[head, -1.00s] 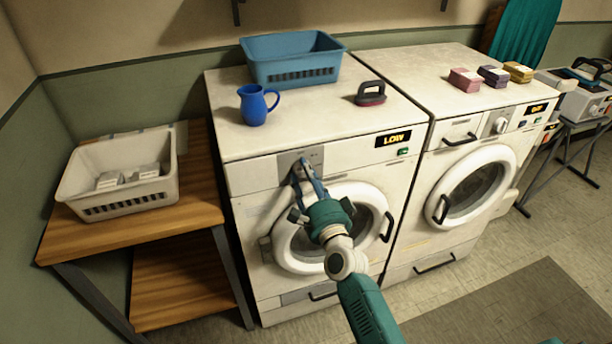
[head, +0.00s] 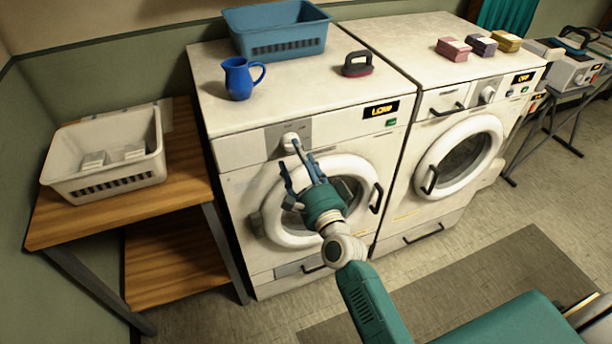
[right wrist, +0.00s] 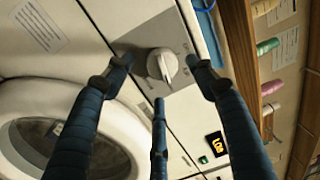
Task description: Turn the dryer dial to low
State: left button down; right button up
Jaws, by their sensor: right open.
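The dryer dial (head: 291,141) is a white round knob on a grey plate at the front upper left of the left machine (head: 340,122). The display (head: 381,109) on that machine reads LOW. In the right wrist view the dial (right wrist: 161,66) shows clearly, with its raised grip tilted. My right gripper (head: 291,157) is open and empty, just in front of and below the dial. In the right wrist view its blue fingers spread around the dial's outline, apparently clear of it. My left gripper is not in view.
A blue jug (head: 239,79), a blue basket (head: 278,32) and a dark-handled brush (head: 357,65) stand on the left machine. A second machine (head: 459,105) stands to its right. A white basket (head: 105,158) sits on a wooden shelf unit at left. The front floor is largely clear.

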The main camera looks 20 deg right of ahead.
jog(key=s, duration=0.8)
jog(key=shift+s+f, duration=0.15)
jog(key=shift+f, duration=0.15)
jog(key=s+a+f+n+g, duration=0.1)
jog(key=s+f+n+g, duration=0.25)
jog(key=f, duration=0.85)
jog(key=s+a+f+n+g+y, duration=0.1)
jog(key=s+f+n+g, duration=0.3)
jog(key=f, duration=0.8)
jog(key=s+a+f+n+g, duration=0.1)
jog(key=s+f+n, duration=0.3)
jog(key=f, duration=0.8)
jog(key=s+d+f+n+g, duration=0.2)
jog(key=s+f+n+g, duration=0.15)
jog(key=s+f, duration=1.05)
jog(key=s+d+f+n+g, duration=0.1)
jog(key=s+f+g, duration=0.1)
jog(key=s, duration=0.5)
jog(key=s+d+f+n+g+h, duration=0.1)
jog(key=s+d+f+n+g, duration=0.1)
jog(key=s, duration=0.6)
jog(key=s+d+f+n+g, duration=0.1)
jog(key=s+f+n+g, duration=0.1)
jog(key=s, duration=0.5)
jog(key=shift+s+d+f, duration=0.35)
jog(key=shift+f, duration=0.5)
